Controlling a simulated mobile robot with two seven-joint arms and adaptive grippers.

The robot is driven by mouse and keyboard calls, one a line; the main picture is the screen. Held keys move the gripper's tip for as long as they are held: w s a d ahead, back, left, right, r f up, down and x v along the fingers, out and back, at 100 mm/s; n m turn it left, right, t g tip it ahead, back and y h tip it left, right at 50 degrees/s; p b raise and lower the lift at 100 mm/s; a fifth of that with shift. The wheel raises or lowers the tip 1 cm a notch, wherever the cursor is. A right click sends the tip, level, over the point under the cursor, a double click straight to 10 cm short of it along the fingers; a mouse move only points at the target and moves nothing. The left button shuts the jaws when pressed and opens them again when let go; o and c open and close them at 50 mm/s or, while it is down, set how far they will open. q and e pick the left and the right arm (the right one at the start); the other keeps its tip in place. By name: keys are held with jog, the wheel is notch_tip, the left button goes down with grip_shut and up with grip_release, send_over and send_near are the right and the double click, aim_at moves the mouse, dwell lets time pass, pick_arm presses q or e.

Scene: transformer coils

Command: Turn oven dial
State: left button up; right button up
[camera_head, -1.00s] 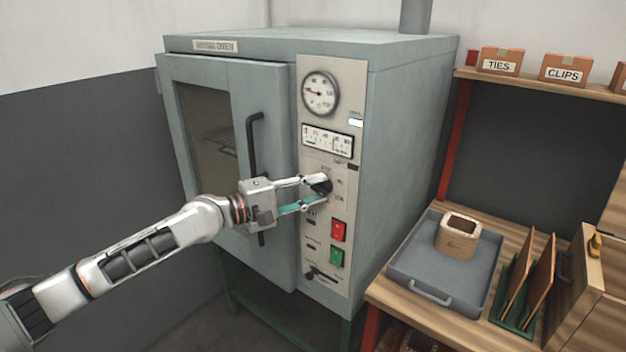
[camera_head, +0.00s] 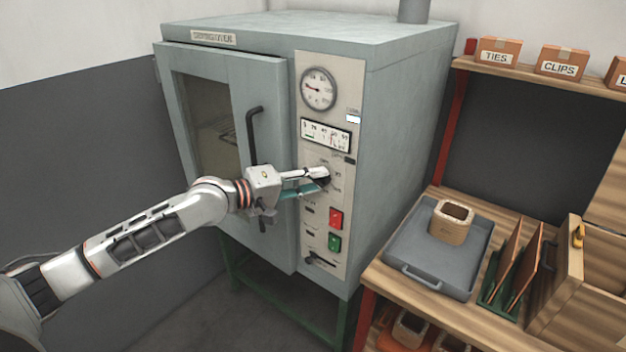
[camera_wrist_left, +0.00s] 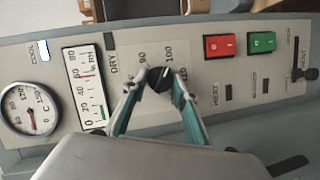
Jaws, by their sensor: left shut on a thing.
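The grey-green oven (camera_head: 410,130) stands in the middle of the head view with its door closed. Its front panel carries the black dial (camera_head: 325,181), mostly hidden there by my left gripper (camera_head: 320,180). In the left wrist view the dial (camera_wrist_left: 159,79) sits between the two fingertips (camera_wrist_left: 160,76), with the printed marks 90 and 100 beside it. My left gripper is shut on the dial from the front. My right gripper is in neither view.
A round gauge (camera_head: 318,88) and a scale meter (camera_head: 326,135) are above the dial. Red (camera_head: 336,219) and green (camera_head: 334,243) buttons are below. The door handle (camera_head: 252,140) stands out near my left wrist. A bench with a grey tray (camera_head: 400,262) is at the right.

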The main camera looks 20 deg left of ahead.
pick_arm(q)
jog(key=shift+f, duration=0.1)
jog(key=o, duration=1.1)
jog(key=v, duration=1.2)
jog(key=shift+d, duration=0.1)
jog(key=s+d+f+m+y, duration=0.1)
jog(key=s+d+f+m, duration=0.15)
jog(key=f, duration=0.45)
jog(key=s+d+f+m+y, duration=0.1)
jog(key=s+d+f+m, duration=0.15)
jog(key=f, duration=0.55)
jog(key=s+d+f+m, duration=0.2)
jog(key=s+f, duration=0.1)
jog(key=f, duration=0.4)
jog(key=s+f+m+y, duration=0.1)
jog(key=s+f+y, duration=0.1)
jog(key=s+f, duration=0.3)
jog(key=s+a+f+m+g+y, duration=0.1)
jog(key=s+f+y, duration=0.1)
jog(key=s+f, duration=0.4)
jog(key=s+f+m+y, duration=0.1)
jog(key=s+f+y, duration=0.1)
jog(key=s+f, duration=0.3)
jog(key=shift+s+a+f+m+g, duration=0.15)
jog(key=shift+a+f+m+g, duration=0.05)
jog(key=shift+f, duration=0.3)
jog(key=shift+s+a+f+m+g, duration=0.15)
jog(key=shift+f+m+g, duration=0.05)
jog(key=shift+f, duration=0.3)
